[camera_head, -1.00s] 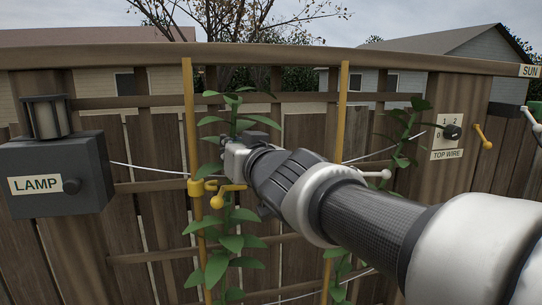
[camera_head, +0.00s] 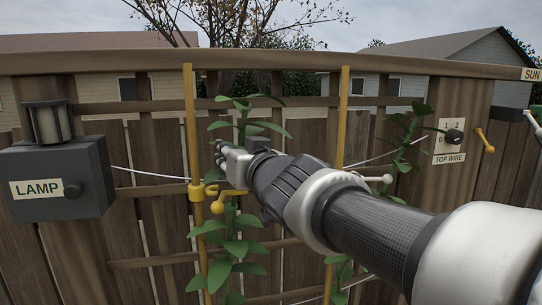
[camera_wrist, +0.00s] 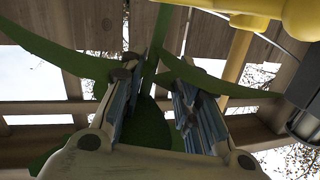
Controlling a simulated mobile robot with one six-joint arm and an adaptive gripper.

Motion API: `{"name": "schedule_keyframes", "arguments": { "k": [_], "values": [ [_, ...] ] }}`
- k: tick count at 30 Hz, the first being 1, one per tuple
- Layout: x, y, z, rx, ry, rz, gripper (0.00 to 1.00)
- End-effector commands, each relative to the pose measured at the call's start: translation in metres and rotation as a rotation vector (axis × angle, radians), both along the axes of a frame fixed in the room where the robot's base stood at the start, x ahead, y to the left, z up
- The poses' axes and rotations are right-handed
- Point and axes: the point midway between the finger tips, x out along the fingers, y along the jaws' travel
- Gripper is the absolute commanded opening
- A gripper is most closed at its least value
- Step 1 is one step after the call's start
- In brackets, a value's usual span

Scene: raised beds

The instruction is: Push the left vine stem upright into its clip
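The left vine (camera_head: 237,245) is a leafy green plant just right of the left yellow post (camera_head: 190,120). Its top leaves (camera_head: 243,124) show above my gripper, and part of its stem is hidden behind the gripper. The yellow clip (camera_head: 197,193) sits on that post, with a hooked arm reaching right. My gripper (camera_head: 221,156) is above and right of the clip. In the wrist view, my gripper (camera_wrist: 152,75) has its two fingers apart, with the green stem (camera_wrist: 151,62) between them. Whether either finger touches it, I cannot tell. Yellow clip parts (camera_wrist: 295,14) are at upper right.
A grey LAMP box (camera_head: 62,178) with a knob stands at left. A TOP WIRE dial (camera_head: 454,136) is on the fence at right. White wires (camera_head: 150,174) run across the fence.

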Motion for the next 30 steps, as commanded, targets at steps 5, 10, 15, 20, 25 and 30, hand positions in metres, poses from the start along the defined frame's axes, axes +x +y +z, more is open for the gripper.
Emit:
{"name": "schedule_keyframes", "arguments": {
  "k": [5, 10, 15, 20, 25, 30],
  "values": [
    [-0.020, -0.011, 0.003, 0.001, -0.004, 0.000, 0.30],
    [-0.055, -0.030, 0.006, -0.001, -0.006, -0.002, 0.30],
    [-0.083, -0.045, 0.007, 0.000, -0.004, -0.001, 0.30],
    [-0.097, -0.052, 0.007, 0.000, -0.002, -0.001, 0.30],
    [-0.104, -0.056, 0.007, 0.000, 0.000, -0.001, 0.30],
    [-0.104, -0.056, 0.006, 0.000, 0.000, -0.001, 0.30]
  ]
}}
